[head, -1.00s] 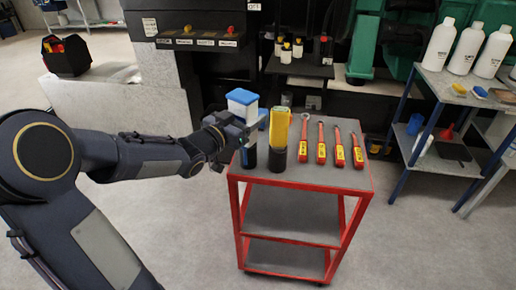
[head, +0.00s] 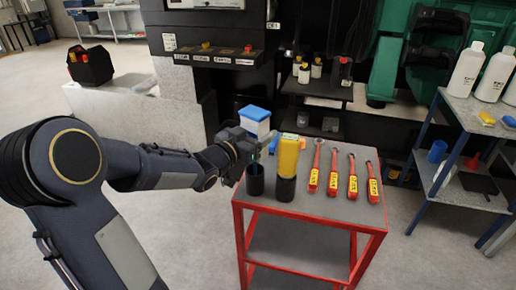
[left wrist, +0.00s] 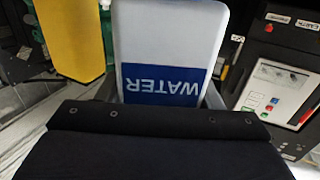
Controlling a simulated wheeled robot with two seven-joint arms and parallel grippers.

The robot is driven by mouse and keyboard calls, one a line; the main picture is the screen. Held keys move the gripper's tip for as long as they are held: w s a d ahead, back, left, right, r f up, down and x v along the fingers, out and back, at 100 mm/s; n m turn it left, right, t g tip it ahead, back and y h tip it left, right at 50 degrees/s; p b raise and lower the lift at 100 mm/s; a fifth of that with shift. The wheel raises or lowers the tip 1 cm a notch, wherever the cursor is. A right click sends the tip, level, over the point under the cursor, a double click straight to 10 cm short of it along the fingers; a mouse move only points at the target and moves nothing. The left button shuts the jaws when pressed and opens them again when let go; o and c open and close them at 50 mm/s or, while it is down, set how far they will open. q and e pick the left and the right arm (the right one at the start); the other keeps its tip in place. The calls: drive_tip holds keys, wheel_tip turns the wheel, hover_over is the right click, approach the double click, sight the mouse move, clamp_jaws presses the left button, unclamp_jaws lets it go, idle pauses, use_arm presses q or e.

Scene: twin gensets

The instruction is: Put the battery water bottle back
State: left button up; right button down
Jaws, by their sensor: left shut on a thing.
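The white battery water bottle (head: 255,127) with a blue cap is in my left gripper (head: 249,146), above the left back part of the red cart. In the left wrist view the bottle (left wrist: 170,30) stands between the fingers, with its blue WATER label upside down. The gripper is shut on it. Its lower part is hidden behind the gripper in the head view. A black round holder (head: 255,182) stands on the cart just below the gripper, its opening partly visible. My right gripper is not in view.
A yellow tester (head: 288,157) stands in a second black holder close to the right; it also shows in the left wrist view (left wrist: 75,38). Several red-handled tools (head: 333,174) lie on the cart top (head: 325,208). A shelf with white bottles (head: 467,70) stands right.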

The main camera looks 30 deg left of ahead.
use_arm(q)
drive_tip(key=shift+f, duration=1.8)
drive_tip(key=shift+b, duration=0.3)
drive_tip(key=shift+f, duration=0.2)
drive_tip(key=o, duration=0.8)
